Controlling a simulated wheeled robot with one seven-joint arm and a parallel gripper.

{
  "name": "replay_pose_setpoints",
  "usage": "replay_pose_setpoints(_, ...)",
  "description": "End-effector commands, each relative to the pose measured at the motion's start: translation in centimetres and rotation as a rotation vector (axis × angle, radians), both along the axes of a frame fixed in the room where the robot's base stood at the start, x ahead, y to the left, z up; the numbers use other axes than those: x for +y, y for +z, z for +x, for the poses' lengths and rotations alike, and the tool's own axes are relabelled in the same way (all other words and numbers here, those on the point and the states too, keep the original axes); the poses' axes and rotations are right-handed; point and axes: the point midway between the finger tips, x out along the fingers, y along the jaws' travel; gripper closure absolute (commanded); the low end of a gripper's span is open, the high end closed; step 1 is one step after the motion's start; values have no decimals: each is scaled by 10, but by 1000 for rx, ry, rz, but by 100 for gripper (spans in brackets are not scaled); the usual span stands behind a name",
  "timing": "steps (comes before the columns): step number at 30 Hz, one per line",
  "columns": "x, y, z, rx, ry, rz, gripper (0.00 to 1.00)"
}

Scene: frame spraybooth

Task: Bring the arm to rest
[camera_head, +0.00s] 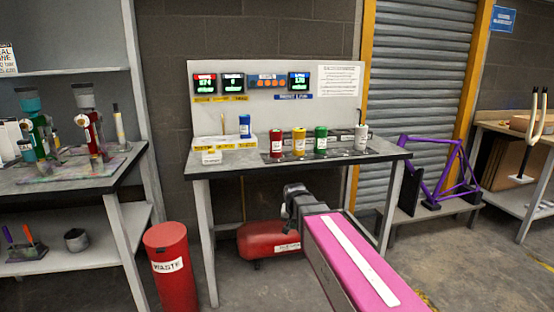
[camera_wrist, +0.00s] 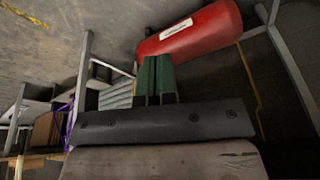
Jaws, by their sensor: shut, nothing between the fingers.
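My gripper (camera_wrist: 155,62) shows in the wrist view, its two green fingers together with nothing between them. In the wrist view, a red tank (camera_wrist: 200,28) with a white label lies just beyond the fingertips; I see no contact. In the head view, my arm reaches forward from the lower right, its dark end low in front of the workbench (camera_head: 300,163). The fingers cannot be made out in that view. The same red tank (camera_head: 262,243) is on the floor under the bench, partly hidden by my arm.
Several coloured canisters (camera_head: 320,141) stand on the bench below a display panel (camera_head: 276,78). A red waste bin (camera_head: 170,262) stands left of the bench. A shelf unit (camera_head: 120,170) is at left, a purple frame (camera_head: 432,172) at right. Floor is open at lower right.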

Motion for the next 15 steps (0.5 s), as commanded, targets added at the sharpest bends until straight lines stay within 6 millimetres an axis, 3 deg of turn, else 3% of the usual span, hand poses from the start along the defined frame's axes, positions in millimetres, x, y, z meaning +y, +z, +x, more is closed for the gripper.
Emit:
replay_pose_setpoints(1, -21, -18, -21, 37, 11, -10, 100)
replay_pose_setpoints(6, -73, -66, -76, 149, 69, -30, 100)
replay_pose_setpoints(12, -112, -101, -128, 248, 127, -28, 100)
replay_pose_setpoints(15, -121, -110, -142, 274, 146, -25, 100)
